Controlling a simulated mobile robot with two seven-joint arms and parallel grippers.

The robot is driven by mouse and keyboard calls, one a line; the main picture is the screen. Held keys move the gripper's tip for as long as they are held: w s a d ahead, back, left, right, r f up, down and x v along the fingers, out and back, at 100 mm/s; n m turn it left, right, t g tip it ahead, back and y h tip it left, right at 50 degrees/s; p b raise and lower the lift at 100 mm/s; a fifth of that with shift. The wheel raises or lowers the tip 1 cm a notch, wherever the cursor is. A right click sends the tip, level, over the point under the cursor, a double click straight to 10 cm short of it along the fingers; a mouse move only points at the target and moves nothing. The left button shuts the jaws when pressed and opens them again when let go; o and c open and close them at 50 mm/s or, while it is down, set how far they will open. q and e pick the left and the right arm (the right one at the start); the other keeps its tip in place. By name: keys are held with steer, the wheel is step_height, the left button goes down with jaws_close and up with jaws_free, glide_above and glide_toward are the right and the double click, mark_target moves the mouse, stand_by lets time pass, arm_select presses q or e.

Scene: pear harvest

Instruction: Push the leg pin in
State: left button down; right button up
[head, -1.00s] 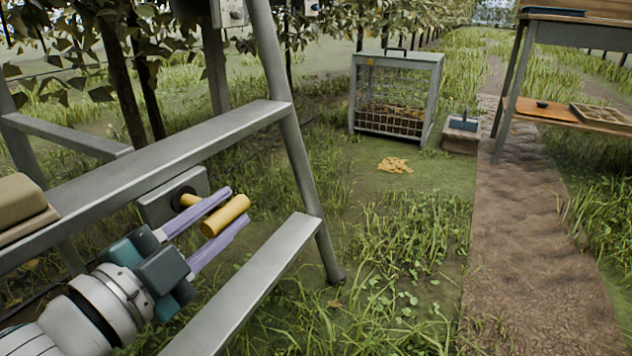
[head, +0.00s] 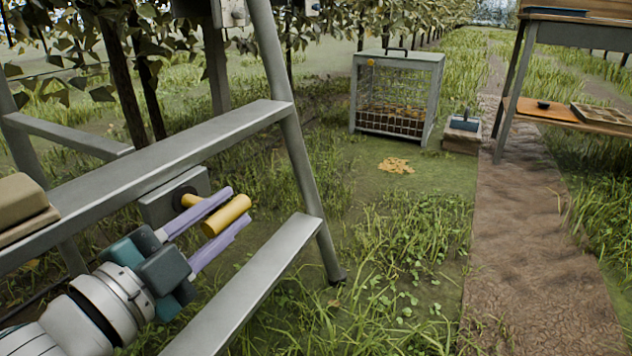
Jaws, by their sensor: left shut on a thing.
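The leg pin (head: 227,216) is a yellow T-shaped pin with a thick crossbar handle. Its thin stem enters a grey block (head: 160,205) on the ladder-like metal frame at the left. My left gripper (head: 216,224) has its two purple fingers on either side of the pin and is shut on it. The handle stands out from the block, with part of the stem showing. The fingers hide part of the stem. My right gripper is not in view.
Grey metal rails (head: 150,180) of the frame run above and below my left gripper. A brown pad (head: 22,208) lies at the left edge. A wire-fronted crate (head: 396,97) stands on the grass, and a table (head: 575,40) stands at the upper right.

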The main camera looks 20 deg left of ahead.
arm_select(q)
steer(key=shift+s+f, duration=0.1)
steer(key=shift+f, duration=0.25)
steer(key=a, duration=0.4)
steer(key=shift+w+a, duration=0.15)
steer(key=shift+w, duration=0.05)
steer(key=c, duration=0.8)
jaws_free()
steer(key=shift+c, duration=0.2)
steer(key=shift+o, duration=0.7)
steer(key=shift+a+r, duration=0.1)
steer(key=shift+r, duration=0.05)
